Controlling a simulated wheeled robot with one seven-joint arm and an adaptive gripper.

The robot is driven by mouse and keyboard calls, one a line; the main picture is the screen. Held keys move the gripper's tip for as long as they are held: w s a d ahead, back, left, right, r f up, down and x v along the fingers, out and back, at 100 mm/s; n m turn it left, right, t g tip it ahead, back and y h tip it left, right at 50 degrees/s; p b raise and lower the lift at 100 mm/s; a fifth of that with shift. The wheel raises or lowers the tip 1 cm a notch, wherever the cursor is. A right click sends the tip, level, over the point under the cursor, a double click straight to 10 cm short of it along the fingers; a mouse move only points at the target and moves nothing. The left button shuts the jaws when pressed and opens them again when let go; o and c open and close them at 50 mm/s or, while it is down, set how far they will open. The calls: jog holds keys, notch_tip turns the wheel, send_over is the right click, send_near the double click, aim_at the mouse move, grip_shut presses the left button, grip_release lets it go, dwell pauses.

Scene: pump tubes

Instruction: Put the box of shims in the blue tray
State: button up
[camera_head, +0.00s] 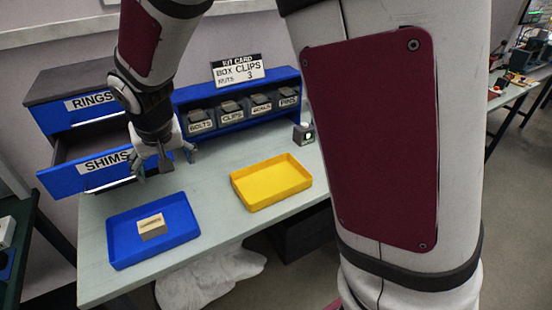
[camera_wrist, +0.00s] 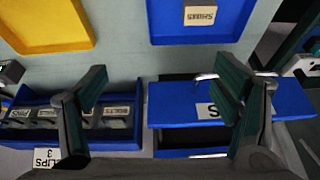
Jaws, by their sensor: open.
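My gripper (camera_head: 165,165) is above the bench behind the tray, in front of the SHIMS drawer (camera_head: 88,172). In the wrist view my gripper (camera_wrist: 166,82) has its fingers spread wide with nothing between them. It is apart from the box and the tray.
The SHIMS drawer is pulled open; the RINGS drawer (camera_head: 75,108) is above it. A yellow tray (camera_head: 262,193), empty where visible, is on the right of the bench. A blue rack (camera_head: 232,118) with several labelled bins and a kit card (camera_head: 238,72) stands behind. Bench between the trays is clear.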

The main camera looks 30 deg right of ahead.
jog(key=s+d+r, duration=0.8)
jog(key=s+r, duration=0.2)
jog(key=s, duration=0.1)
jog(key=s+d+r, duration=0.1)
jog(key=s+d, duration=0.1)
jog(key=s, duration=0.5)
jog(key=s+d+r+n+t, duration=0.1)
jog(key=s+d+r, duration=0.1)
jog(key=s, duration=0.5)
jog(key=shift+s+d, duration=0.35)
jog(key=shift+r, duration=0.1)
